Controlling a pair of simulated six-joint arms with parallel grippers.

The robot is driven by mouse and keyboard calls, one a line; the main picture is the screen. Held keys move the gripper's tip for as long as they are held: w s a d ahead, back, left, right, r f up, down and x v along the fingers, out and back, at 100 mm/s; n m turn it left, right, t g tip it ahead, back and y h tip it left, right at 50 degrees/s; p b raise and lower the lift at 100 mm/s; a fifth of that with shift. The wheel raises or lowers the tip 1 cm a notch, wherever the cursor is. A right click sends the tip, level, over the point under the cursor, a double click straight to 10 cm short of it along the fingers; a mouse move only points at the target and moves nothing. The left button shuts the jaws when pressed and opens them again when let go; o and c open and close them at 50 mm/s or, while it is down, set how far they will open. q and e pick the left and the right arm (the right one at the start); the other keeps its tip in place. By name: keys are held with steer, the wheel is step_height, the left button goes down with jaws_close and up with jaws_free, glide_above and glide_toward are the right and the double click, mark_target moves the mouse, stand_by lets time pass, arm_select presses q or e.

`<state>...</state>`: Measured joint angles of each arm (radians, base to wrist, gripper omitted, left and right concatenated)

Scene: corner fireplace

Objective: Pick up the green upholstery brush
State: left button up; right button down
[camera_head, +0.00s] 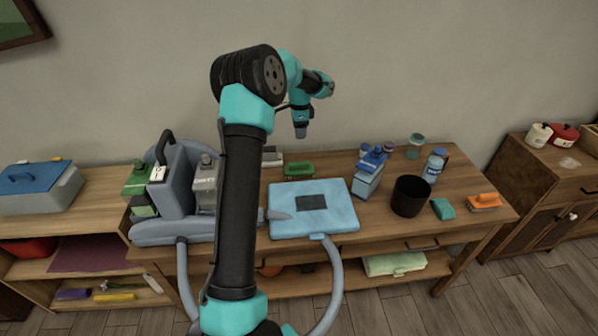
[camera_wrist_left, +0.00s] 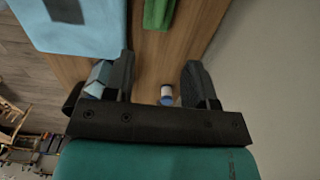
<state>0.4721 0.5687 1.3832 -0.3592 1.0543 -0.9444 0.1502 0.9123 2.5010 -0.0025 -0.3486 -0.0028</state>
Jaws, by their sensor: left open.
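The green upholstery brush (camera_head: 298,170) lies on the wooden table (camera_head: 330,160) near the back edge, behind the light blue flat case. In the left wrist view, a green piece that looks like it (camera_wrist_left: 158,14) shows at the top edge, partly cut off. My left gripper (camera_head: 301,134) is above the back of the table near the wall, pointing down and apart from the brush. In the left wrist view its two fingers (camera_wrist_left: 159,62) are spread with nothing between them. My right gripper is not in view.
The light blue case (camera_head: 286,222) lies in front of the brush. A grey vacuum machine (camera_head: 177,183) stands to the left. Blue bottles (camera_head: 367,182), a black cup (camera_head: 409,197), a teal block (camera_head: 443,209) and an orange-handled brush (camera_head: 485,202) are to the right.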

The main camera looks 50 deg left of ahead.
mark_target(299, 162)
arm_select(q)
step_height(299, 162, down, 11)
steer(key=shift+f, duration=0.2)
stand_by(0.4)
steer(key=shift+s+a+f, duration=0.1)
steer(key=shift+f, duration=2.5)
jaws_close()
